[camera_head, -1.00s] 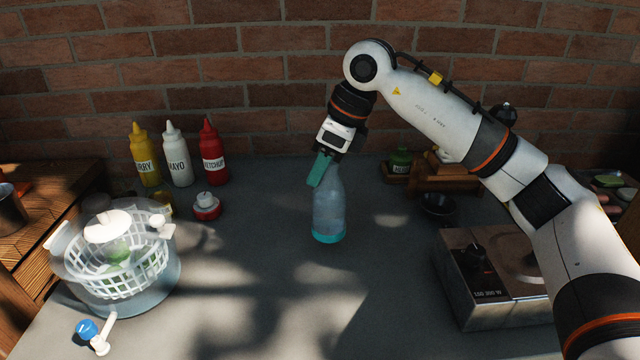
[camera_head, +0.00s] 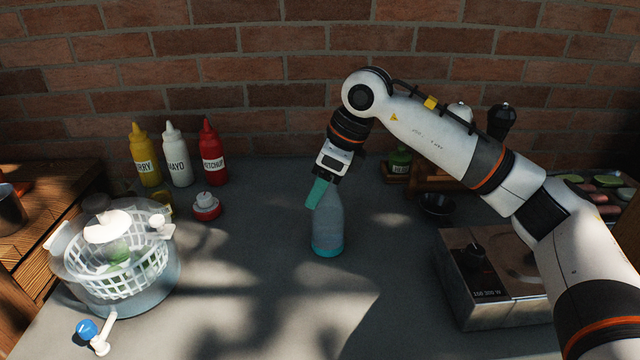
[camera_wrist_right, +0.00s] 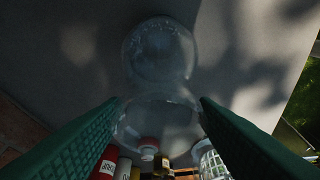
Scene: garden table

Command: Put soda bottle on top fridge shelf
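The soda bottle (camera_head: 327,232) is clear with a teal base and stands roughly upright over the middle of the grey counter. My right gripper (camera_head: 317,193) is shut on its upper part, with teal fingers. In the right wrist view the clear bottle (camera_wrist_right: 160,55) sits between the two green fingers (camera_wrist_right: 158,105). I cannot tell whether the base touches the counter. The fridge and its top shelf are not in view. My left gripper is not in view.
Mustard (camera_head: 145,158), mayo (camera_head: 177,158) and ketchup (camera_head: 212,158) bottles stand at the back left. A salad spinner (camera_head: 165,268) is at the left, a hot plate (camera_head: 505,310) at the right. The front middle of the counter (camera_head: 260,310) is clear.

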